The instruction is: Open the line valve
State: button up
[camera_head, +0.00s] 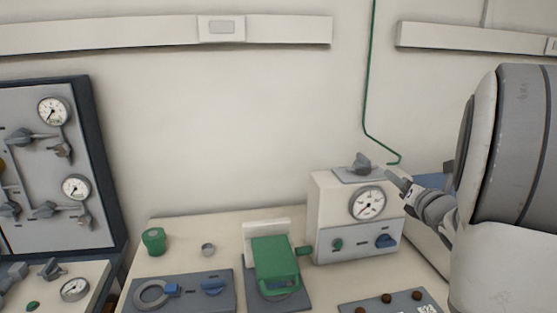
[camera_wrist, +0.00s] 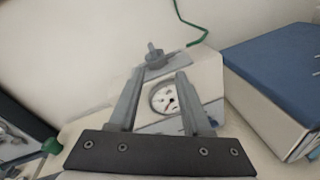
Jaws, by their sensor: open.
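A cream control box (camera_head: 327,205) with a round gauge (camera_head: 368,203) stands at the back right of the bench. On its top, a grey valve knob (camera_head: 362,162) sits on a grey plate; it also shows in the wrist view (camera_wrist: 154,56). A blue knob (camera_head: 386,241) and a small green knob (camera_head: 337,244) are on the box's front. No readable label shows which one is the line valve. My gripper (camera_wrist: 160,76) is open and empty. Its fingers point toward the grey knob, which appears between and just beyond the fingertips. My gripper (camera_head: 393,177) is to the right of that knob.
A green pipe (camera_head: 367,80) runs down the wall and bends behind the box. A blue-topped unit (camera_wrist: 285,65) is close on the right.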

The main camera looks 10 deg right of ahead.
aim_at(369, 161)
jog(key=w+n, duration=0.2)
jog(key=w, duration=0.4)
jog(key=w+d+f+n+t+y+p, duration=0.1)
jog(key=w+n, duration=0.1)
jog(key=w, duration=0.3)
jog(key=w+n+y, duration=0.1)
jog(key=w+n, duration=0.1)
jog(key=w, duration=0.4)
jog(key=shift+w+d+f+n+t, duration=0.25)
jog(key=shift+w+f+n+t, duration=0.05)
jog(key=shift+f, duration=0.1)
grip_shut()
